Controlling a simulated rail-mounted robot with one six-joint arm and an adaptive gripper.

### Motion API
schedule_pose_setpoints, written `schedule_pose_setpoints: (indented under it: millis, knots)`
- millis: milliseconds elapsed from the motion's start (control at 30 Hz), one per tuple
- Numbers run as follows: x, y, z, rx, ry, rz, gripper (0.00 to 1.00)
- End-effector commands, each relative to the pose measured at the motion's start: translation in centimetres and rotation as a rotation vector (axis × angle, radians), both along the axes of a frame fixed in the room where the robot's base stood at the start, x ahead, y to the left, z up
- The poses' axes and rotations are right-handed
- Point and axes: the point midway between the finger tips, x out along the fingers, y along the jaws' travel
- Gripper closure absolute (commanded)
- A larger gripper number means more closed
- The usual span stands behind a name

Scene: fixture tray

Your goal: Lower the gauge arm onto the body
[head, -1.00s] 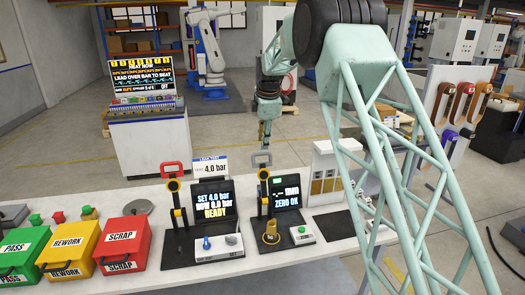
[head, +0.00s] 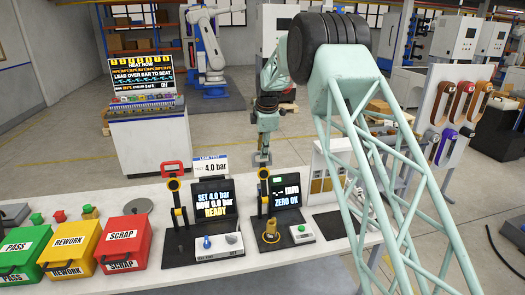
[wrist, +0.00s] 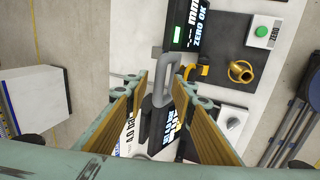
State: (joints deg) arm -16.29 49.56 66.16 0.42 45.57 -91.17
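The gauge station's screen (head: 285,194) reads "ZERO OK". Its gauge arm (head: 264,195) stands upright at the left of the screen, with a yellow hinge and a grey loop handle (head: 261,158) on top. The brass body (head: 271,231) sits on the black base in front, with nothing on it; it also shows in the wrist view (wrist: 242,72). My gripper (head: 264,147) is just above the handle. In the wrist view my gripper (wrist: 163,82) is open, its fingers apart on either side of the grey handle (wrist: 166,72). I cannot tell whether either finger touches it.
The leak test station (head: 213,205) with a red-handled arm (head: 173,169) stands to the left. Green (head: 24,246), yellow (head: 70,246) and red (head: 122,243) bins are further left. A white rack (head: 330,170) stands right of the gauge station.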

Motion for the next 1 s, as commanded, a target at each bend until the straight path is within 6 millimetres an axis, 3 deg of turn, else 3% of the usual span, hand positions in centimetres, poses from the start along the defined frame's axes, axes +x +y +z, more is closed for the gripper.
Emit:
schedule_pose_setpoints:
  millis: [300,667,1000]
  knots:
    - [0.0,0.0,0.0,0.000,0.000,0.000,1.00]
    - [-0.1,0.2,0.0,0.001,-0.004,0.002,1.00]
    - [-1.3,2.0,0.0,0.011,-0.032,0.021,1.00]
